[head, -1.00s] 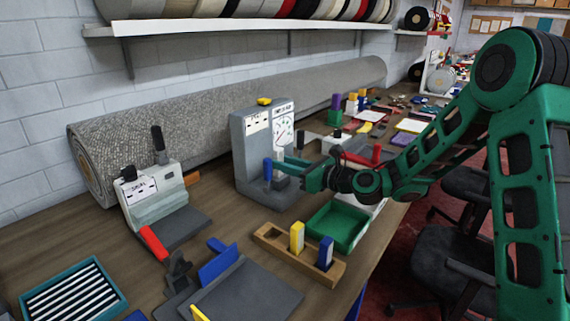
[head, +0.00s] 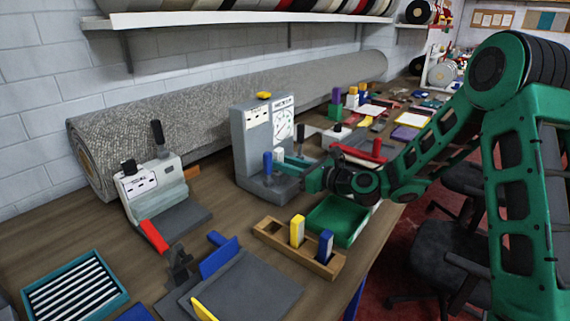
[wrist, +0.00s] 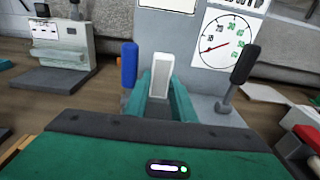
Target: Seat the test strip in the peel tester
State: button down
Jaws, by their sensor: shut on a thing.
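The peel tester (head: 240,150) is a grey upright machine with a round dial on its face, on the bench. The dial and grey body also show in the wrist view (wrist: 208,105). My gripper (head: 285,160) is at the front of the tester, shut on a pale whitish test strip (wrist: 160,72), which stands upright between the green fingers. A blue post (wrist: 129,63) is just left of the strip, and a black-handled lever (wrist: 240,75) is to its right. The strip's lower end is hidden by the fingers, so I cannot tell whether it touches the tester.
A wooden holder (head: 268,238) in front carries a yellow block (head: 297,232) and a blue block (head: 325,247). A green tray (head: 338,221) lies right of it. A grey device with a red handle (head: 152,236) stands left. A rolled rug (head: 200,110) lies behind.

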jog(key=shift+f, duration=0.35)
jog(key=c, duration=1.4)
grip_release()
jog(key=shift+s, duration=0.1)
jog(key=v, duration=1)
jog(key=shift+d, duration=0.35)
jog(key=shift+s, duration=0.1)
